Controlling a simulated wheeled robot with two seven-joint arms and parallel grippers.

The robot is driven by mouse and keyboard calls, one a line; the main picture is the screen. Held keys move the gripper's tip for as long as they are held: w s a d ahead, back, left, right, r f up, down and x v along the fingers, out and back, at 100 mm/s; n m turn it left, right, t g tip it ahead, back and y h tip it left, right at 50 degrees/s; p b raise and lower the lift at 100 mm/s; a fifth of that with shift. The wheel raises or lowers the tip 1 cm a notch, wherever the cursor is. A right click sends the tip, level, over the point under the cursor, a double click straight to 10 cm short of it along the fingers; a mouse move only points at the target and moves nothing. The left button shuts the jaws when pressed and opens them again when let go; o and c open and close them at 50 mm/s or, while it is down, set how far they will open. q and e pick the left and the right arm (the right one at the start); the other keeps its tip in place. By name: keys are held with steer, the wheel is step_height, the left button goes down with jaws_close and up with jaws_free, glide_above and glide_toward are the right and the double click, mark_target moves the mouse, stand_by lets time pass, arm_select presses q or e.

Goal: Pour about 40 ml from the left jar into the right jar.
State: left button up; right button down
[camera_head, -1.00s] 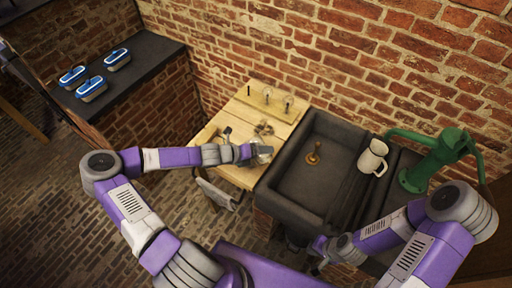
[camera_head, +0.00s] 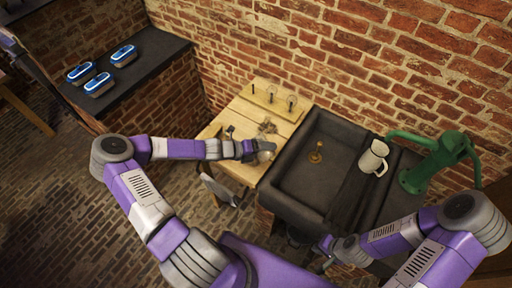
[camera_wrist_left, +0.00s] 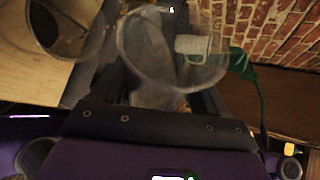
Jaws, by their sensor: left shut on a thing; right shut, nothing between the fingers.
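My left gripper (camera_head: 256,150) is over the wooden table and shut on a clear glass jar (camera_head: 266,153). In the left wrist view the held jar (camera_wrist_left: 165,75) stands between the two dark fingers, its round rim facing the camera. I cannot tell its tilt or liquid level. A second round glass vessel (camera_wrist_left: 68,28) shows at the upper left of that view, apart from the held jar. Small glassware (camera_head: 267,128) on the table behind the gripper is too small to make out. My right gripper (camera_head: 326,246) is shut and empty, low in front of the sink.
The wooden table (camera_head: 232,112) carries a board with several upright pieces (camera_head: 270,97) at its back. To the right are a dark sink (camera_head: 305,190), a white jug (camera_head: 374,157) and a green pump (camera_head: 430,165). Blue-lidded boxes (camera_head: 98,83) sit on the left counter.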

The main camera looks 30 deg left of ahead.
arm_select(q)
steer(key=shift+s+d, duration=0.2)
arm_select(e)
steer(key=shift+d, duration=0.1)
stand_by(0.5)
arm_select(q)
steer(key=shift+d+f+h, duration=0.1)
steer(key=shift+d+h, duration=0.1)
steer(key=shift+h, duration=0.1)
arm_select(e)
steer(key=shift+s+d+r, duration=0.1)
steer(key=shift+d, duration=0.1)
